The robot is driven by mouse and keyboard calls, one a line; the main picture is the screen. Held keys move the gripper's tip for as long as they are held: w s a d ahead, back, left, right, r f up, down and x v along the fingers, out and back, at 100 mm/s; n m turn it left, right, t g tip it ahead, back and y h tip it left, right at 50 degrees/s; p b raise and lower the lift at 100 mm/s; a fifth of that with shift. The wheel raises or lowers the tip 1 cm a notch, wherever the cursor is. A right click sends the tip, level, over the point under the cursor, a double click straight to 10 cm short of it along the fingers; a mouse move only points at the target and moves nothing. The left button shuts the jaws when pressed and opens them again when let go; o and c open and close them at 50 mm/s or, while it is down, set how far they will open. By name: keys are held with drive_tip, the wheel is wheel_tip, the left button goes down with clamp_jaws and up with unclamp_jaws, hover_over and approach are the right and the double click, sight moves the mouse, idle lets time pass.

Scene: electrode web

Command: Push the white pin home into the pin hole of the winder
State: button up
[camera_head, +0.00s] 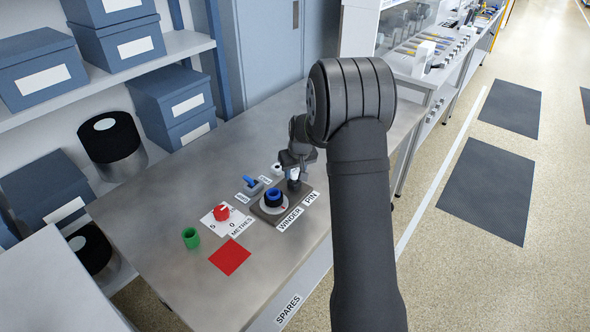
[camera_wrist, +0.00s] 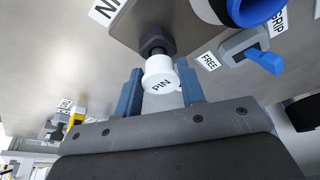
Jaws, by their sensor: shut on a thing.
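The winder's grey base plate (camera_head: 267,216) carries a blue hub (camera_head: 273,198), which also shows in the wrist view (camera_wrist: 252,8). In the head view my gripper (camera_head: 293,168) is over the plate's back right corner, and the white pin (camera_head: 294,174) shows small below it.
A blue lever (camera_wrist: 266,60) between FREE and GRIP labels stands close beside the winder. A red knob (camera_head: 221,212), a green cup (camera_head: 190,238) and a red square (camera_head: 230,257) are on the metal bench (camera_head: 150,215). The bench's front left is mostly clear.

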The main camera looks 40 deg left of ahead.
drive_tip(key=shift+f, duration=0.55)
drive_tip(key=o, duration=1.2)
drive_tip(key=shift+c, duration=0.2)
drive_tip(key=v, duration=1.7)
drive_tip(key=shift+r, duration=0.2)
drive_tip(key=shift+f, duration=0.1)
drive_tip(key=x, duration=1.7)
drive_tip(key=shift+f, duration=0.1)
